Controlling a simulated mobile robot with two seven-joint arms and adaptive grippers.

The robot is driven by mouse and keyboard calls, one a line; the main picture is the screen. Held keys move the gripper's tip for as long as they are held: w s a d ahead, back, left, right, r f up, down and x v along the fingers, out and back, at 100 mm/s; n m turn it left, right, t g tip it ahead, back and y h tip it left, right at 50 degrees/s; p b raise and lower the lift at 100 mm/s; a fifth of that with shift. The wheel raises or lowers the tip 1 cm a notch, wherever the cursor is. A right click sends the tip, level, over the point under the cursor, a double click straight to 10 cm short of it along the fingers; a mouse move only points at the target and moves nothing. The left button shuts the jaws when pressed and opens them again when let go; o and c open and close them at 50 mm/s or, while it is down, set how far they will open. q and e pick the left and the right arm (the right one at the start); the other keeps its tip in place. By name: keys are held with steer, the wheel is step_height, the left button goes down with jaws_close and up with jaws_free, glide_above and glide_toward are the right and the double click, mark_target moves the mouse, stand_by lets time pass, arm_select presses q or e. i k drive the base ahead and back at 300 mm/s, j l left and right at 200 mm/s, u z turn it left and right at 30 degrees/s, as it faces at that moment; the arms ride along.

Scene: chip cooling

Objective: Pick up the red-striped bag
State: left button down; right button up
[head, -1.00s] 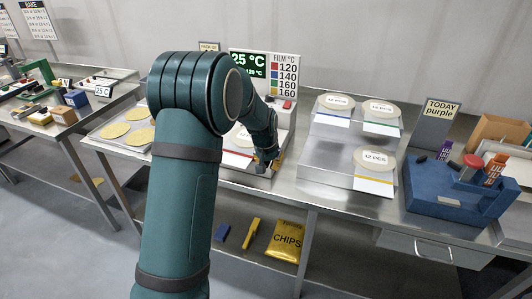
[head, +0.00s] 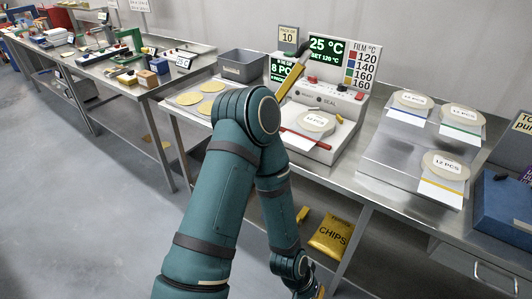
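The red-striped bag (head: 303,139) lies on the front plate of the sealing machine. It has a white strip with a red stripe and a round pale disc labelled "12 PCS". My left arm crosses the middle of the head view. My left gripper (head: 312,290) is at the bottom edge, low in front of the table and well below the bag, not touching it. It is mostly cut off by the frame, so its fingers cannot be judged. My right gripper is not in view.
Blue-, green- and yellow-striped bags lie on a metal stand (head: 385,165) to the right. A tray of yellow discs (head: 189,98) and a grey bin (head: 243,68) are left of the sealer (head: 345,100). A yellow CHIPS bag (head: 331,237) lies on the lower shelf.

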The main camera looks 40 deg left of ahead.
mark_target(309, 127)
steer(key=i+j+u, duration=0.15)
steer(key=u, duration=0.25)
steer(key=i+j+u, duration=0.1)
steer(key=u, duration=0.3)
steer(key=i+u, duration=0.15)
steer(key=u, duration=0.25)
